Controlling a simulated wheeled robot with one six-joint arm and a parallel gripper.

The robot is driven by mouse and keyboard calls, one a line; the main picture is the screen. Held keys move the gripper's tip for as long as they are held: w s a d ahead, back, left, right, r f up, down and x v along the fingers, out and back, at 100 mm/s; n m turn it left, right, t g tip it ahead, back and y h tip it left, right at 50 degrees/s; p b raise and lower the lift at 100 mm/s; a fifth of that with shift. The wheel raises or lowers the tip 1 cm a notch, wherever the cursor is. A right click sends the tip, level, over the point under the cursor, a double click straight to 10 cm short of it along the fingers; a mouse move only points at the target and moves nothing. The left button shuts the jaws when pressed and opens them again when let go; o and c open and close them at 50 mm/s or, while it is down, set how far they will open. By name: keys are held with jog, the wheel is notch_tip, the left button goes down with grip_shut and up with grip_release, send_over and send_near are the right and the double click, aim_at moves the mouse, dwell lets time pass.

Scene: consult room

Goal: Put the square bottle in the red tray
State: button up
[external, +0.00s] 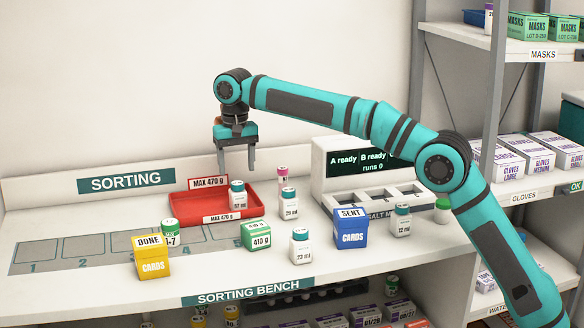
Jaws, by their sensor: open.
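I cannot tell for sure which is the square one. My gripper (236,168) points down above the bottle in the tray, open and empty, its fingertips just above the cap.
A green 410 g box (256,236), a yellow DONE card box (152,260) and a blue SENT card box (351,230) stand on the bench. A green-capped jar (169,236) stands behind the yellow box. A display unit (355,160) stands at the back right. Numbered squares (85,252) at left are mostly clear.

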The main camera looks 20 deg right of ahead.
jog(key=shift+r, duration=1.25)
jog(key=shift+o, duration=0.5)
